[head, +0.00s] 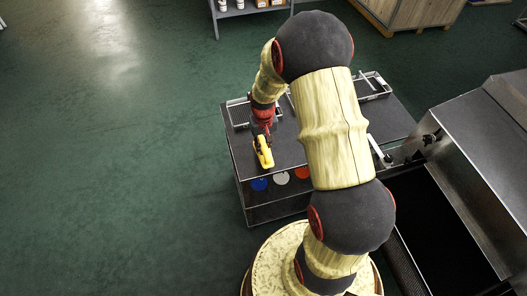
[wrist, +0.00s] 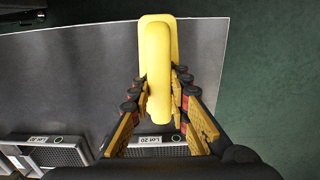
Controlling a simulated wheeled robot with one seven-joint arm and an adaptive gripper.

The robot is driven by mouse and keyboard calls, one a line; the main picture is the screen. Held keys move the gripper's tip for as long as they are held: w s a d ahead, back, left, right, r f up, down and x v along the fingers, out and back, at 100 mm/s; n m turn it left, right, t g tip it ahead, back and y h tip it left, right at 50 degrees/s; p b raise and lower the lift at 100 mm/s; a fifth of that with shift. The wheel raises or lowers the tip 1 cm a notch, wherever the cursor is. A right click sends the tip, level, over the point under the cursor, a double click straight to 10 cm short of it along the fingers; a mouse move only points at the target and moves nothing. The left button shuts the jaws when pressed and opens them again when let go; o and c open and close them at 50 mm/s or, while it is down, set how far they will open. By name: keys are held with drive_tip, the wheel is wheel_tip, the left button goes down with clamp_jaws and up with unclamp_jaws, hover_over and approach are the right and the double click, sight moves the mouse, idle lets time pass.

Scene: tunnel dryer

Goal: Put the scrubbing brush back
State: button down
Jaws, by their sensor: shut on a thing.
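The scrubbing brush is yellow with a long raised handle; it shows in the head view (head: 264,153) and in the wrist view (wrist: 158,40). My gripper (head: 262,137) is shut on its handle, with a finger on each side in the wrist view (wrist: 163,88). The brush is over the front left part of the dark table (head: 235,157). I cannot tell whether its underside touches the tabletop.
Wire trays stand at the table's left (head: 238,113) and back right (head: 374,86). In the wrist view, labelled trays (wrist: 50,155) line the bottom edge. A metal machine (head: 475,130) is at the right. The green floor at left is clear.

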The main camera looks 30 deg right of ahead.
drive_tip(key=shift+f+b, duration=0.35)
drive_tip(key=shift+f, duration=1.1)
drive_tip(key=shift+f, duration=0.1)
drive_tip(key=shift+f, duration=0.1)
drive_tip(key=c, duration=1.7)
unclamp_jaws()
drive_tip(key=shift+c, duration=0.2)
drive_tip(key=shift+o, duration=0.3)
